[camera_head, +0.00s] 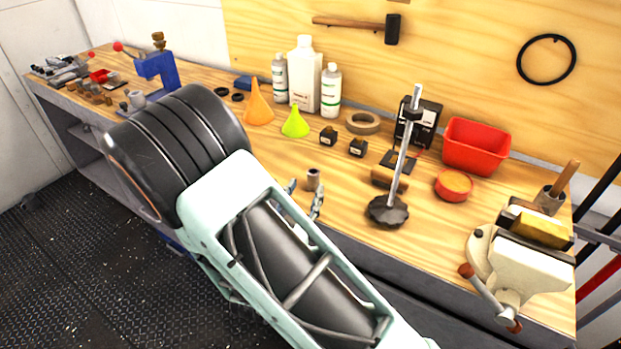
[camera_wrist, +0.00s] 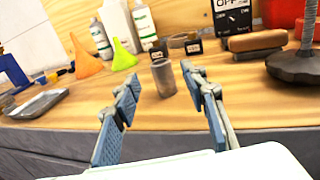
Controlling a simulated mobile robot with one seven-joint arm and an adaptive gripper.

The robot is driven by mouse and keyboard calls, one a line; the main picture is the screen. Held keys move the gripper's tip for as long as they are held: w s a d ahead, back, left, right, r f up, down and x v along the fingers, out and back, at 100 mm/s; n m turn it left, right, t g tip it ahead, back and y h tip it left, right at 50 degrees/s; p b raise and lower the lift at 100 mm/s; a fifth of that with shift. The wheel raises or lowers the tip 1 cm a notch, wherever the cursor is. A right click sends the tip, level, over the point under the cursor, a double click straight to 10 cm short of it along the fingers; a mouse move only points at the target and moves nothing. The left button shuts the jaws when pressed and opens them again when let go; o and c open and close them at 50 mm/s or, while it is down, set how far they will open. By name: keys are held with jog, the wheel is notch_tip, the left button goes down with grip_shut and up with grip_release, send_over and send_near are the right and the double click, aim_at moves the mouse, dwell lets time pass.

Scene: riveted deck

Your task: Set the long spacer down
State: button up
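A short grey cylinder, which I take to be the long spacer (camera_head: 313,180), stands upright on the wooden bench near its front edge. In the wrist view the spacer (camera_wrist: 164,80) shows in the gap between my fingertips, or just beyond them; the exact depth is hard to tell. My gripper (camera_head: 304,195) is open, its two blue-padded fingers spread on either side. In the wrist view my gripper (camera_wrist: 160,76) holds nothing, and a gap shows between the spacer and each finger.
A height stand with a dark round base (camera_head: 388,211) stands to the right of the spacer. Two small black boxes (camera_head: 357,148), a tape roll (camera_head: 363,122) and funnels (camera_head: 258,105) lie behind. A red bin (camera_head: 476,147) and a vise (camera_head: 520,262) are farther right. Bench around the spacer is clear.

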jog(key=shift+v, duration=2.3)
